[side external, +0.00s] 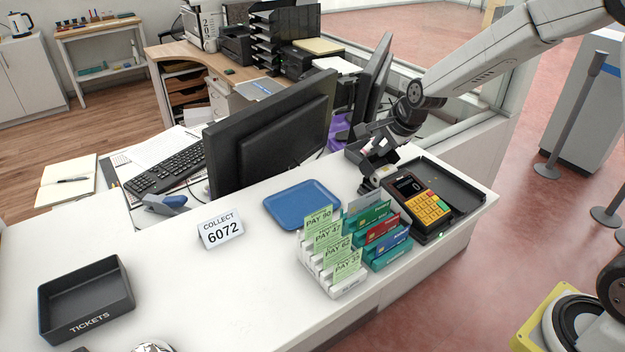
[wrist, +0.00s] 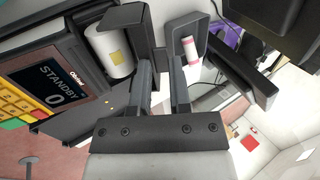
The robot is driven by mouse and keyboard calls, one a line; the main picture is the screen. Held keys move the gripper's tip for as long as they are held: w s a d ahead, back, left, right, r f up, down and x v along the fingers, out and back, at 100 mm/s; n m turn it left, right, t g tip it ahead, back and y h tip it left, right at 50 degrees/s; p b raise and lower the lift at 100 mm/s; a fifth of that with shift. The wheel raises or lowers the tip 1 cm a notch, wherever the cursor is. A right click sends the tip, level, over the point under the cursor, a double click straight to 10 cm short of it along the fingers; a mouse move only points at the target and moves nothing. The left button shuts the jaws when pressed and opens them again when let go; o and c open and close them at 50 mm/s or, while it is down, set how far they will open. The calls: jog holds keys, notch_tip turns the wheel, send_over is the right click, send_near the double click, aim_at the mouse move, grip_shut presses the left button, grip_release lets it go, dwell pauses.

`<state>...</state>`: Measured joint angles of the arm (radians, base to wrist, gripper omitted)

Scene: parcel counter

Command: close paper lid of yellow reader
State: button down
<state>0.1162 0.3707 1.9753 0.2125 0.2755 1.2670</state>
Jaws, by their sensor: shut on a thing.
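In the side view my gripper (side external: 369,178) partly hides that end, and the exact contact is hard to make out.
Card racks (side external: 345,288), a blue tray (side external: 302,204) and a monitor (side external: 270,135) stand to the left. The front-left counter is mostly clear.

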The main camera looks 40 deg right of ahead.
dwell(0.3)
jog(key=c, duration=0.6)
grip_release()
jog(key=shift+r, duration=0.2)
jog(key=shift+v, duration=3.75)
jog(key=shift+s, duration=0.1)
jog(key=o, duration=0.3)
jog(key=w+n+g, duration=0.3)
jog(key=n, duration=0.3)
jog(key=w+n+g, duration=0.3)
jog(key=n+g, duration=0.1)
jog(key=n, duration=0.2)
jog(key=w+n+g, duration=0.3)
jog(key=n, duration=0.3)
jog(key=shift+w+r+g, duration=0.25)
jog(key=shift+w+g, duration=0.05)
